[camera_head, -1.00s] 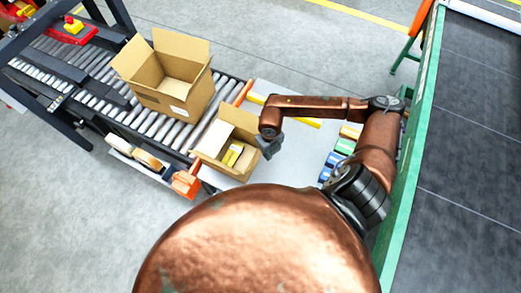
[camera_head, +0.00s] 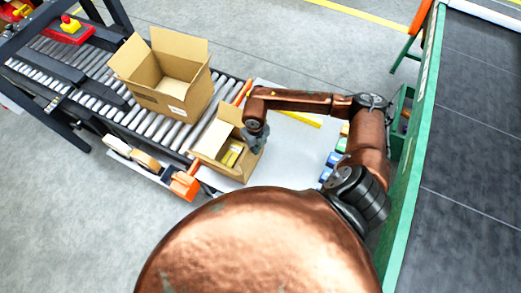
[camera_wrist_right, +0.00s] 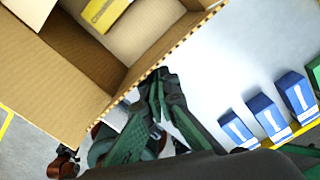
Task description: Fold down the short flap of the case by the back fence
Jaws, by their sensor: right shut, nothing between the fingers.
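The open brown case (camera_head: 222,168) stands on the pale table beside the roller conveyor, with yellow packs (camera_head: 232,155) inside. Its far flap (camera_head: 230,113) stands up, partly hidden by my right arm. My right gripper (camera_head: 254,143) is shut and empty, pointing down at the case's right edge. In the right wrist view, the gripper's dark green fingers (camera_wrist_right: 160,85) are together beside the case's cardboard edge (camera_wrist_right: 60,85); I cannot tell whether they touch it. A yellow pack (camera_wrist_right: 104,12) shows inside there. My left gripper is not in view.
A larger open case (camera_head: 172,88) stands on the roller conveyor (camera_head: 110,85). An orange end piece (camera_head: 186,183) is left of the near case. Blue boxes (camera_wrist_right: 268,116) stand on the table to the right. The table (camera_head: 288,150) between is clear.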

